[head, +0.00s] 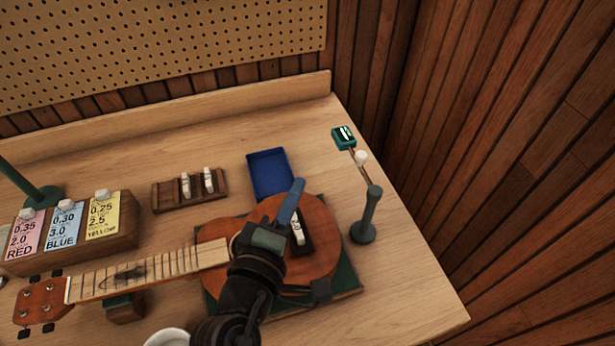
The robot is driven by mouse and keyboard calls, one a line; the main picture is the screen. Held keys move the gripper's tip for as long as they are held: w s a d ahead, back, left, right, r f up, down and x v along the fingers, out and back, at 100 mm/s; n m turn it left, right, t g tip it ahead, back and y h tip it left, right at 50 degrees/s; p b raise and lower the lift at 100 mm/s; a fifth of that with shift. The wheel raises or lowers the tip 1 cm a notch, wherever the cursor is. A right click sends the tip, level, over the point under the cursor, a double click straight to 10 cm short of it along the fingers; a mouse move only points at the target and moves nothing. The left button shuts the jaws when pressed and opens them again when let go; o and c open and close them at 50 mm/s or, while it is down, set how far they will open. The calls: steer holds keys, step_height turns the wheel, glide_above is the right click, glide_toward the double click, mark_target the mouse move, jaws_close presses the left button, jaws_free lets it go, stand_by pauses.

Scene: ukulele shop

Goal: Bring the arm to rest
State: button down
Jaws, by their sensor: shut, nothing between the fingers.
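My gripper (290,203) is shut, with nothing seen between its fingers. It is above the body of a ukulele (322,240), and my black arm comes up from the bottom of the head view. The ukulele lies on a green mat (348,281) on the workbench, its neck pointing left. A small dark block with a white piece (298,232) sits on the ukulele's body, just right of my gripper. Whether my gripper touches the ukulele or the block cannot be told. Part of the ukulele is hidden behind my arm.
A blue tray (254,177) lies behind the ukulele. A green post (369,215) with a teal-headed arm stands to the right. A wooden holder (160,198) with white pieces and a labelled block (122,238) are at left. A white cup (168,338) is at the bottom. The bench's right front is clear.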

steer(key=shift+s+a+r, duration=0.1)
steer(key=shift+s+a, duration=0.3)
steer(key=shift+s, duration=0.2)
steer(key=w+d+r+m+t+y+p, duration=0.2)
steer(key=r+m+t, duration=0.55)
steer(key=r, duration=2.15)
steer(key=s+r+m+t+y, duration=0.1)
steer(key=s+r, duration=0.3)
steer(key=r, duration=0.4)
steer(key=s+r+m+t+y, duration=0.1)
steer(key=s+r+m+t, duration=0.2)
steer(key=r, duration=0.6)
steer(key=shift+s+d+r+m+y, duration=0.2)
steer(key=shift+s+d+m+y, duration=0.15)
steer(key=shift+s+m, duration=0.35)
steer(key=shift+w, duration=0.1)
